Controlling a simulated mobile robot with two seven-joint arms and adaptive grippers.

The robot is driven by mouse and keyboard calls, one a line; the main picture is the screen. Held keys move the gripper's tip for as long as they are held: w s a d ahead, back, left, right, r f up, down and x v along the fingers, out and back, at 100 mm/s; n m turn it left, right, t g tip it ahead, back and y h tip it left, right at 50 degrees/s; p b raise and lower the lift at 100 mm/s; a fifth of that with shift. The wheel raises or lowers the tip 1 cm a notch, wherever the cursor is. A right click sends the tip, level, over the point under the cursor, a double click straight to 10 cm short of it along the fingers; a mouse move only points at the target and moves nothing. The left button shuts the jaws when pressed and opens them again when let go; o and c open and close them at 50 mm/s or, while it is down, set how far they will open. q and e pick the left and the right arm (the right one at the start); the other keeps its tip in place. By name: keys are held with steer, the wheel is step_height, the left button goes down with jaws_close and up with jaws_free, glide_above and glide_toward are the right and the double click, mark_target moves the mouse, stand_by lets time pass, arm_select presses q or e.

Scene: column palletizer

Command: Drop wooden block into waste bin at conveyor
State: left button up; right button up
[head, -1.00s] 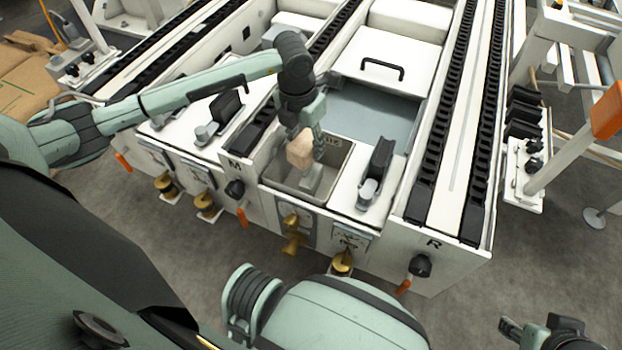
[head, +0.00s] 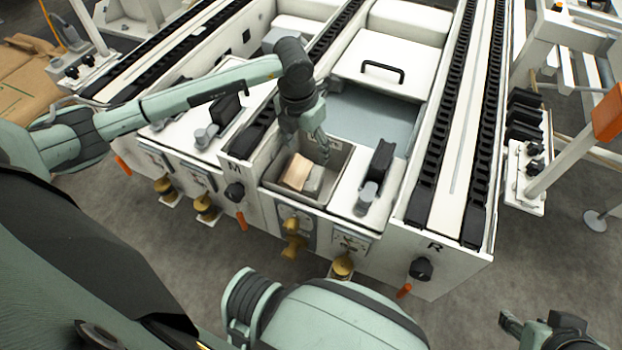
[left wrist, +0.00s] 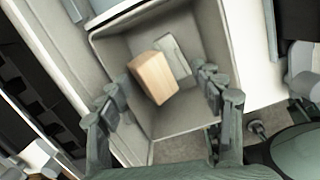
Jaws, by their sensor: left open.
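The wooden block (head: 297,171) is light tan and sits tilted inside the waste bin, beside a pale grey piece (head: 315,180). The waste bin (head: 341,165) is a grey open box set into the front of the conveyor. My left gripper (head: 314,146) is over the rear part of the bin, apart from the block. In the left wrist view my left gripper (left wrist: 163,95) has its fingers spread wide, with the block (left wrist: 153,77) below between them. I cannot tell whether the block is fully at rest. My right gripper (head: 535,328) is partly visible at the bottom right edge, away from the bin.
A white lid with a black handle (head: 382,70) lies behind the bin. Black conveyor tracks (head: 462,130) run on both sides. A black-and-grey fixture (head: 377,172) stands just right of the bin. Brass knobs (head: 342,264) stick out along the front face.

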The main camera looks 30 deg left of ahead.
arm_select(q)
step_height(320, 180, up, 12)
steer(key=s, duration=0.1)
steer(key=shift+s+a, duration=0.15)
steer(key=shift+s, duration=0.05)
stand_by(0.5)
